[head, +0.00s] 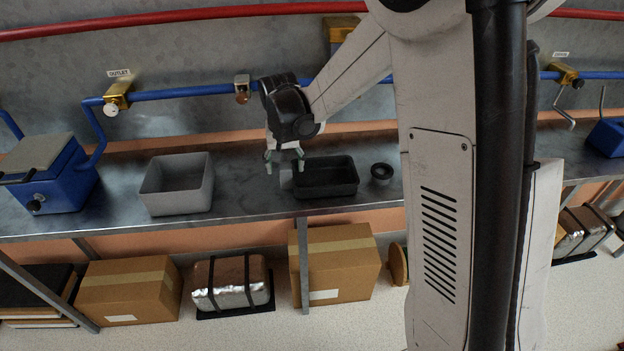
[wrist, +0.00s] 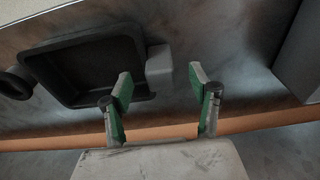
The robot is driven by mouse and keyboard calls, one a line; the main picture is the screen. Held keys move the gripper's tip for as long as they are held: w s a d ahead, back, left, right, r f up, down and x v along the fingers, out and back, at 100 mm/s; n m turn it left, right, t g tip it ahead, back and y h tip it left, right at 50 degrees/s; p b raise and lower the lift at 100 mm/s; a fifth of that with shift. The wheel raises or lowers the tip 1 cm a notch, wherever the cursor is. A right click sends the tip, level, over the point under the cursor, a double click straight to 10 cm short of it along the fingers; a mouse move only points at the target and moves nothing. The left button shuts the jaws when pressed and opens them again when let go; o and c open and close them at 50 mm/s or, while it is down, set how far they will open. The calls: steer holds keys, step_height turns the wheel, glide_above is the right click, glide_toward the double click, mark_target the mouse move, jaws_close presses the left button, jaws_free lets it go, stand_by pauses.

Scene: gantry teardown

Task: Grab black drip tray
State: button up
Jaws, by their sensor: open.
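The black drip tray (head: 327,178) is a shallow rectangular tray lying on the metal shelf, right of my gripper in the head view. In the wrist view the tray (wrist: 62,70) fills the upper left, its hollow facing the camera. A small light grey block (wrist: 159,63) sits against its near side, and shows beside the tray in the head view (head: 286,179). My gripper (head: 284,169) is open and empty above the shelf, at the tray's left end. In the wrist view its green-sided fingers (wrist: 160,85) are spread apart, the left one overlapping the tray's edge in the picture.
A grey bin (head: 177,184) stands left on the shelf, with bare shelf between it and my gripper. A small round black part (head: 381,173) lies right of the tray. A blue pipe (head: 200,91) runs along the wall behind. Boxes (head: 338,264) stand below the shelf.

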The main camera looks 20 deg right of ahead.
mark_target(287, 178)
steer(key=shift+w+d+f+b, duration=0.1)
steer(key=shift+w+f, duration=0.1)
steer(key=shift+f, duration=0.85)
steer(key=shift+w+d+f+b, duration=0.1)
steer(key=shift+w+f, duration=0.05)
steer(key=shift+f, duration=0.85)
steer(key=shift+w+d+f+b, duration=0.1)
steer(key=shift+w+f, duration=0.1)
steer(key=shift+f, duration=0.85)
steer(key=shift+c, duration=0.4)
steer(key=c, duration=1.3)
steer(key=shift+o, duration=0.2)
steer(key=shift+r, duration=0.15)
